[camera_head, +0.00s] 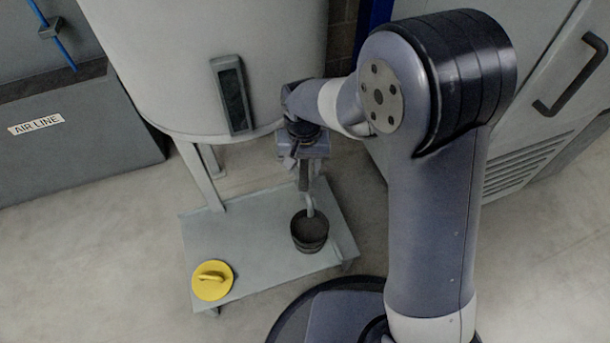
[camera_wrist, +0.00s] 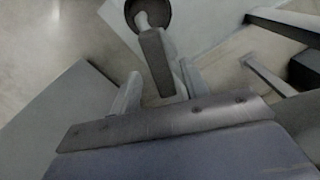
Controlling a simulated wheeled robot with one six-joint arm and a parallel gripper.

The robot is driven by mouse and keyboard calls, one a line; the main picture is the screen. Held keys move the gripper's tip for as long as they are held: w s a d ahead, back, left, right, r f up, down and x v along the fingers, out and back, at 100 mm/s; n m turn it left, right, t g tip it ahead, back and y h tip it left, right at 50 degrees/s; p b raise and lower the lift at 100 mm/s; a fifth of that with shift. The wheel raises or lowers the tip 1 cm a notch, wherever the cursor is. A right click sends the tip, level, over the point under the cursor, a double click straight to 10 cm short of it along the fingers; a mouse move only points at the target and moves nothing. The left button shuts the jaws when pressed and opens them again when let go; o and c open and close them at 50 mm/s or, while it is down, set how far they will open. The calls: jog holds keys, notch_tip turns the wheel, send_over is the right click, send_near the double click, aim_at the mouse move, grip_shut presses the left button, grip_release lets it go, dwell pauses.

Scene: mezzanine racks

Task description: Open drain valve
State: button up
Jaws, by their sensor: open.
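The drain valve shows in the wrist view as a dark flat lever (camera_wrist: 155,62) with a pale bent spout (camera_wrist: 143,20) beyond it. In the head view the spout (camera_head: 309,205) hangs over a dark bucket (camera_head: 309,236); the valve body is mostly hidden by my arm. My gripper (camera_head: 304,172) is open at the valve, under the tank's lower edge. In the wrist view its fingers (camera_wrist: 158,80) stand on either side of the lever's near end. I cannot tell whether they touch it. The bucket (camera_wrist: 166,8) also shows at the wrist view's top.
The bucket stands on a low grey stand (camera_head: 240,240) with a yellow lid (camera_head: 212,280) at its front left corner. The big tank (camera_head: 190,70) with a dark gauge strip (camera_head: 231,95) rises behind. A grey cabinet (camera_head: 530,140) stands right. Floor at left is clear.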

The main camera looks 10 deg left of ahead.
aim_at(304, 172)
jog(key=shift+f+b, duration=0.45)
jog(key=shift+f, duration=1.3)
grip_shut()
jog(key=shift+r+n+p, duration=0.2)
jog(key=shift+n+p, duration=0.75)
jog(key=shift+n, duration=0.25)
jog(key=shift+f+n+p, duration=0.15)
jog(key=shift+n+p, duration=0.25)
jog(key=shift+n, duration=0.7)
grip_release()
notch_tip(304, 172, up, 11)
jog(key=p, duration=0.3)
jog(key=shift+f+p, duration=0.1)
jog(key=shift+p, duration=0.2)
